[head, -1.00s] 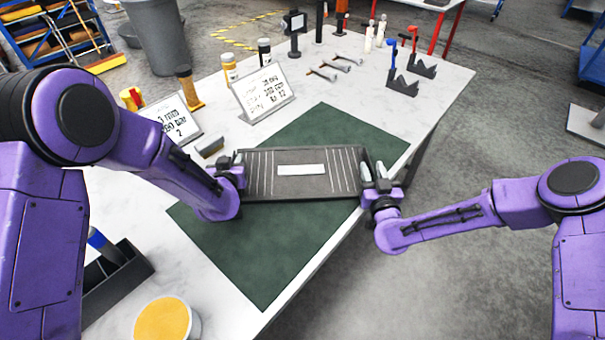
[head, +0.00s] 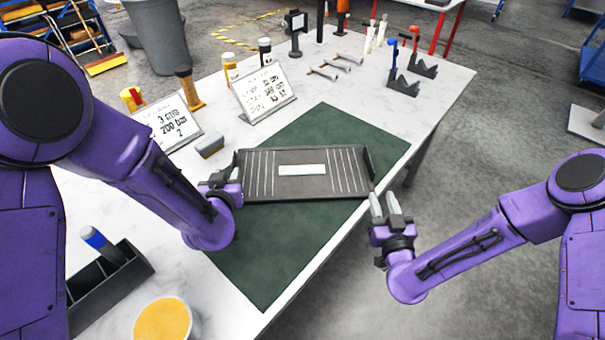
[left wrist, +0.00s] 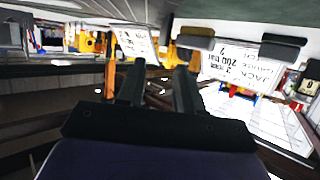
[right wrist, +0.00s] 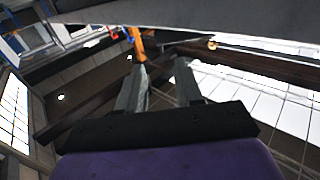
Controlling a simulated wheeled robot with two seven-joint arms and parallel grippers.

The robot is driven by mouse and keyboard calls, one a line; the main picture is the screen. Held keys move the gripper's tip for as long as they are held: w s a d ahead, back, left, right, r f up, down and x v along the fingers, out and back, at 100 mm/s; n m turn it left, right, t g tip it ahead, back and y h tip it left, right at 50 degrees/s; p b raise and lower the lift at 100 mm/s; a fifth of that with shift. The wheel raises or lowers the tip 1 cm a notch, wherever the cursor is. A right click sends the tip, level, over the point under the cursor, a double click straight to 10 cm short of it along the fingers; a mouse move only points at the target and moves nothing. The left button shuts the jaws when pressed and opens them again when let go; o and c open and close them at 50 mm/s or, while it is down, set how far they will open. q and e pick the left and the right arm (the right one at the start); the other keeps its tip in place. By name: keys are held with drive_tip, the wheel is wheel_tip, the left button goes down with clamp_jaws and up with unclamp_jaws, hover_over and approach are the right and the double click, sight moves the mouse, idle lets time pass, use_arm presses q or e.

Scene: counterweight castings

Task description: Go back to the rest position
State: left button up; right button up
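A dark grey tray (head: 321,184) with pale lines and a white label lies on the green mat (head: 265,255) in the head view. My left gripper (head: 214,188) is close to the tray's left end. Its fingers stand apart in the left wrist view (left wrist: 157,88) with nothing between them. My right gripper (head: 384,203) is beyond the tray's right end, by the table's front edge. Its fingers are apart and empty in the right wrist view (right wrist: 158,80). Any slight contact between the left gripper and the tray cannot be told.
Two sign cards (head: 264,93) (head: 170,124) and a grey block (head: 210,146) stand behind the mat. A dark caddy (head: 110,280) and a round yellow-topped tub (head: 163,319) are at front left. Tools and holders (head: 403,86) stand at the back. Space right of the table is clear.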

drive_tip(key=shift+s+d, duration=0.1)
drive_tip(key=shift+s, duration=0.8)
drive_tip(key=shift+r, duration=0.15)
